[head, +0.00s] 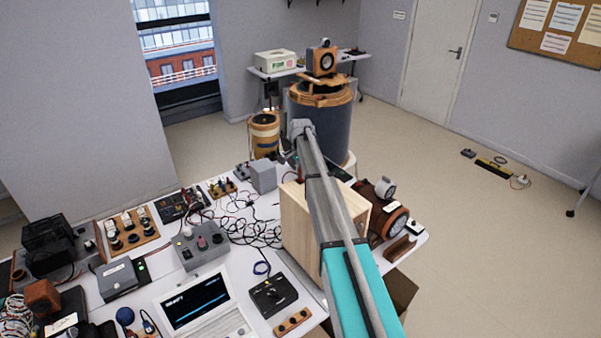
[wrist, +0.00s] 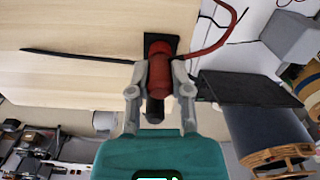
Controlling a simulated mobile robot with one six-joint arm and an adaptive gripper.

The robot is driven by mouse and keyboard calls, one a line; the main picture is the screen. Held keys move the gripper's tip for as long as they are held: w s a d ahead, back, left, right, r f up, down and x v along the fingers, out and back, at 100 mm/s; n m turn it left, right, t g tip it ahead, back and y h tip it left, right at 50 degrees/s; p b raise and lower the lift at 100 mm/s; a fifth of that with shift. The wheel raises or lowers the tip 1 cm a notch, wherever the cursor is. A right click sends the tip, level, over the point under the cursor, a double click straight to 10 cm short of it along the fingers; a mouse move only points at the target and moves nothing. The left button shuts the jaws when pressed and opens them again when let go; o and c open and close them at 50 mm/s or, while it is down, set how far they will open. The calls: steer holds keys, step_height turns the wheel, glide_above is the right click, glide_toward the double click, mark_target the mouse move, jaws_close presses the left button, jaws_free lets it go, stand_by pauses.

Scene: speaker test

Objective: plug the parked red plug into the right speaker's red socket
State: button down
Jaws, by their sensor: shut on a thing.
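In the wrist view my gripper (wrist: 160,84) is shut on the red plug (wrist: 159,72), with one finger on each side of its body. The plug's black end points back towards my gripper's teal body. Its far red end overlaps a small black plate (wrist: 152,39) on a pale wooden surface (wrist: 80,28). I cannot tell whether this end is in a socket, and no socket opening shows. A red wire (wrist: 222,38) curves away to the right. In the head view the pale wooden speaker box (head: 297,232) stands by my arm; my gripper and the plug are hidden there.
A dark flat panel (wrist: 250,90) lies right of my gripper in the wrist view. The white table (head: 222,270) carries tangled cables (head: 235,228), a grey control box (head: 202,247) and a laptop (head: 195,303). A brown drum-shaped device (head: 382,222) stands right of the speaker box.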

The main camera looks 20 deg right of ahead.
steer(key=shift+f, duration=0.1)
steer(key=shift+c, duration=2.4)
jaws_free()
steer(key=shift+r+p, duration=3.75)
steer(key=s+a+f+n+b, duration=0.4)
steer(key=s+f+b, duration=0.3)
steer(key=s, duration=0.6)
steer(key=s+a+f+n+b, duration=0.4)
steer(key=s+f+b, duration=0.3)
steer(key=s, duration=0.6)
steer(key=s+a+f+n+b, duration=0.4)
steer(key=s+f+b, duration=0.3)
steer(key=s, duration=0.6)
steer(key=shift+s+a+f+n, duration=0.2)
steer(key=shift+s+a+n, duration=0.1)
steer(key=shift+s, duration=0.1)
